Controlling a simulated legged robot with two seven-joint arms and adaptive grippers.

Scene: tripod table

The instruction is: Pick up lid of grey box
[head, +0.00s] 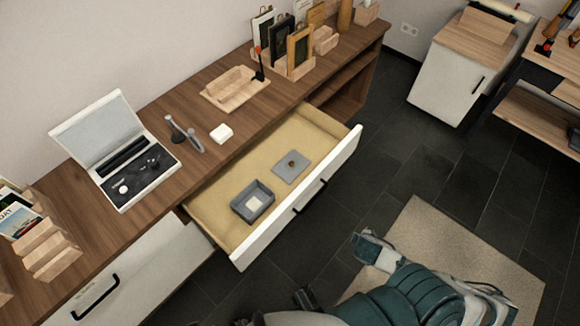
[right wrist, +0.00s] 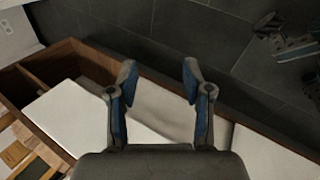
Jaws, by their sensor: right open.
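A pale square piece lies inside the box. In the right wrist view my right gripper (right wrist: 158,78) is open, with nothing between its blue-padded fingers. Neither lid nor box can be made out in that view. In the head view my right arm is at lower right, away from the lid. My left gripper does not show.
The drawer's white front (head: 300,200) with a dark handle stands between the lid and the floor. On the wooden desk (head: 150,215) are an open case (head: 135,175), a small white block (head: 221,133) and a wooden tray (head: 232,90). The space above the drawer is clear.

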